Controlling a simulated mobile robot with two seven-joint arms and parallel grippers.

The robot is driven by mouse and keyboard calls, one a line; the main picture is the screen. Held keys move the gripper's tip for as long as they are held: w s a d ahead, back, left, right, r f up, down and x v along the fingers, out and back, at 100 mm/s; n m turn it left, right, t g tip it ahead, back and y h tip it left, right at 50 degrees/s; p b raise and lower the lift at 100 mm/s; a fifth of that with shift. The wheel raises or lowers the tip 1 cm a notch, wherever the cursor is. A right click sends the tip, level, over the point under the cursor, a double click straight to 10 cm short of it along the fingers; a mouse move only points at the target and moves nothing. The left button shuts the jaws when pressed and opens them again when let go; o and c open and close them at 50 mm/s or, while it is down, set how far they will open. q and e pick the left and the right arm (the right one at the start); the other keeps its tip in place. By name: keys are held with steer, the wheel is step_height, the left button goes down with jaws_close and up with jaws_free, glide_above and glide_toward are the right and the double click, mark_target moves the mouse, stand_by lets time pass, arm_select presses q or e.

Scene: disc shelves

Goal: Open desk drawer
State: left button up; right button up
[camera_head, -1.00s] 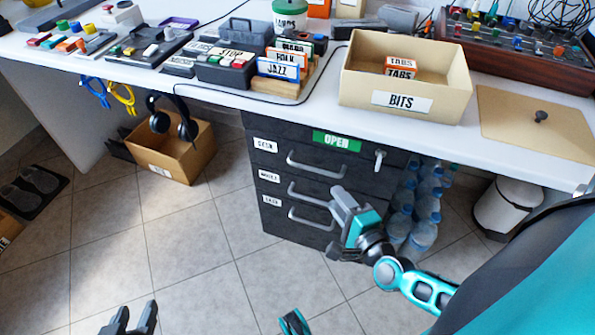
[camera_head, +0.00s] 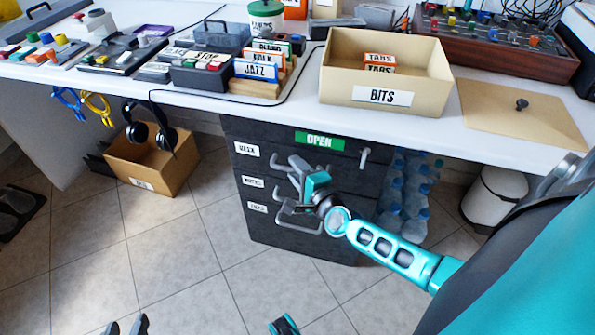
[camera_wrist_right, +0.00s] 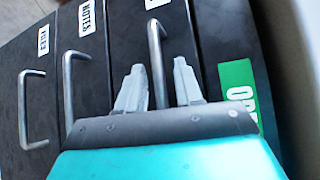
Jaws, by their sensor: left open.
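A dark drawer cabinet (camera_head: 262,222) stands under the desk, with a green OPEN sign (camera_head: 319,140). Its top drawer is labelled DESK (camera_head: 246,149) and looks closed. My right gripper (camera_head: 294,172) is at the cabinet front, partly hiding the handles. In the right wrist view, its two fingers (camera_wrist_right: 160,88) are apart, one on each side of the top drawer's metal handle (camera_wrist_right: 154,42), with visible gaps. My left gripper (camera_head: 126,327) is open and empty at the bottom edge, over the floor; only its fingertips show.
Lower drawers labelled NOTES (camera_head: 252,182) and FILES (camera_head: 257,208) look closed. A cardboard box (camera_head: 150,168) with headphones (camera_head: 148,134) hanging above stands left. Water bottles (camera_head: 405,190) and a white bin (camera_head: 495,200) stand right. The BITS box (camera_head: 340,92) is on the desk. Floor in front is clear.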

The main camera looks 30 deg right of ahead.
jaws_close()
stand_by(0.6)
